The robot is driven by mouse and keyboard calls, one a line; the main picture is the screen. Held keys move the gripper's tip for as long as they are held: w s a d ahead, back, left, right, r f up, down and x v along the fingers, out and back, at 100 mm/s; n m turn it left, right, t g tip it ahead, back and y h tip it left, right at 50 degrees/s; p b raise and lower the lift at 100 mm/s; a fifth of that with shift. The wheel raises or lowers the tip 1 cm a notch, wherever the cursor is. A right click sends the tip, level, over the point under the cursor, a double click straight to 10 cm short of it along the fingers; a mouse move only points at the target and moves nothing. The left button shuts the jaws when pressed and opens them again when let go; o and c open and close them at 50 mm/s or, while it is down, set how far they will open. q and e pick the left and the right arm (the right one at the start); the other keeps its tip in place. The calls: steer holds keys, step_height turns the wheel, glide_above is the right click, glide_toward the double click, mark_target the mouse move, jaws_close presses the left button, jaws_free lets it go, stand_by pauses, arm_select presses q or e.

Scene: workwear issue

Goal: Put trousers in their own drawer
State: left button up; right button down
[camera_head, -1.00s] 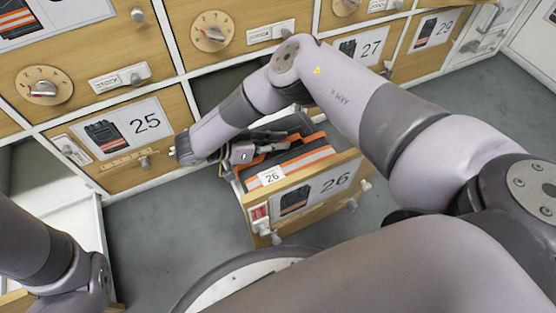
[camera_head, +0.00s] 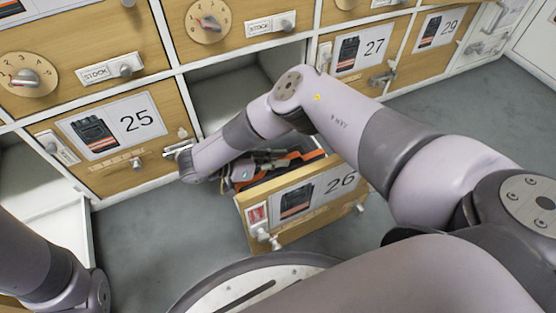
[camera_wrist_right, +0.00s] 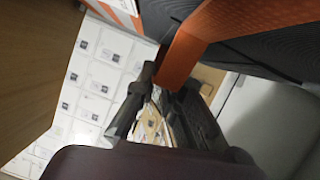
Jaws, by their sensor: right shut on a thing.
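The trousers (camera_head: 298,158), dark grey with orange bands, are inside the open drawer 26 (camera_head: 248,220), partly hidden behind its front and under my arm. My right gripper (camera_head: 262,162) reaches down into the drawer and is shut on the trousers. In the right wrist view the gripper (camera_wrist_right: 158,84) has its fingers at an orange strip, with the dark trousers (camera_wrist_right: 255,55) filling the top. The drawer's front shows the number 26 and a picture of dark trousers. My left gripper is out of view; only part of that arm shows at the lower left.
Closed drawer 25 (camera_head: 160,165) is left of the open one, and drawer 27 (camera_head: 340,82) and drawer 29 (camera_head: 452,15) are to the right. Dial-fronted drawers (camera_head: 240,50) are above. Bare grey floor (camera_head: 165,240) lies around the open drawer.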

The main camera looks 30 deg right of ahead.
steer(key=shift+f, duration=0.15)
steer(key=c, duration=1.7)
jaws_free()
steer(key=shift+r, duration=0.3)
steer(key=p+v, duration=0.4)
steer(key=v, duration=0.6)
steer(key=shift+a+f, duration=0.1)
steer(key=shift+a, duration=0.1)
steer(key=shift+v, duration=0.85)
steer(key=shift+w, duration=0.1)
